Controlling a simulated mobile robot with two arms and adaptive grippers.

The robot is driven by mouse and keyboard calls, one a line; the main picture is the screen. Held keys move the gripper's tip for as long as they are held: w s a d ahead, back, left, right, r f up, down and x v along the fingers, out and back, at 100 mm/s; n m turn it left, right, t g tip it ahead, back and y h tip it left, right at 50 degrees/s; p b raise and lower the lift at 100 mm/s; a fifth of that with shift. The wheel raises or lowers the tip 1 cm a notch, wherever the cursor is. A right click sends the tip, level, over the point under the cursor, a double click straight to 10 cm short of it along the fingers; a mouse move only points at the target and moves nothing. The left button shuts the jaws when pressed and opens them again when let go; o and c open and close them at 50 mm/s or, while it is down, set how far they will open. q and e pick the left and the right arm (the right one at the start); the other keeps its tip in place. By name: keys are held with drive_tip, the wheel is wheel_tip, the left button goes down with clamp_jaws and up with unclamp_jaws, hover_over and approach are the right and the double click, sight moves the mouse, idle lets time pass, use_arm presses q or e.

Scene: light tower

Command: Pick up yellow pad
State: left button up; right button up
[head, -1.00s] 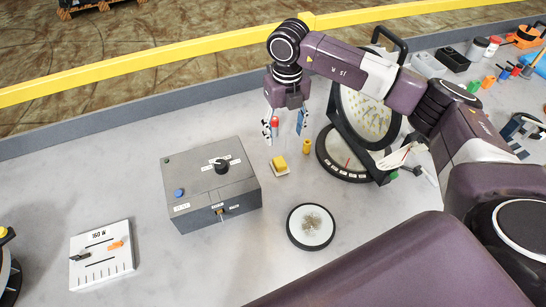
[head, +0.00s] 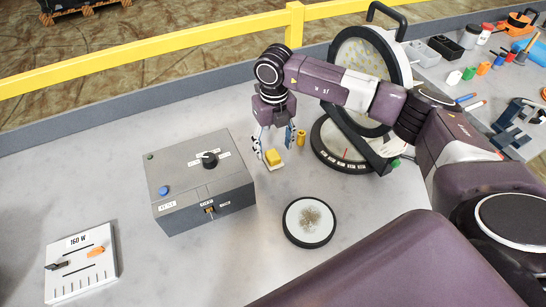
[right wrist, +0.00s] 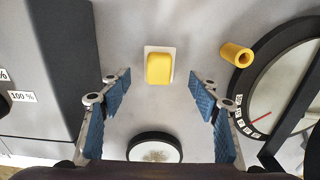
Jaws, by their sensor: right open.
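The yellow pad (head: 272,156) is a small rounded block lying on a white square on the table. It also shows in the right wrist view (right wrist: 159,68), ahead of the fingertips and roughly centred between them. My right gripper (head: 275,150) is open and empty, pointing down over the pad. Its blue-padded fingers show to the left and right in the right wrist view (right wrist: 160,85). I see no contact with the pad. My left gripper is not in view.
A grey control box (head: 205,190) stands left of the pad. A black-rimmed disc (head: 309,222) lies in front. A white slider panel (head: 82,262) is at lower left.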

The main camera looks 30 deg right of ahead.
sight(273, 154)
wheel_tip(273, 154, down, 4)
drive_tip(key=shift+w+a+r+p, duration=0.1)
drive_tip(key=shift+w+r+p, duration=0.05)
drive_tip(key=shift+p, duration=0.55)
drive_tip(key=shift+f, duration=0.35)
drive_tip(key=shift+c, duration=0.4)
drive_tip(key=c, duration=1.2)
drive_tip(key=shift+o, duration=0.2)
drive_tip(key=shift+r, duration=0.1)
wheel_tip(273, 154, up, 20)
drive_tip(key=b, duration=0.4)
drive_tip(key=shift+b, duration=0.3)
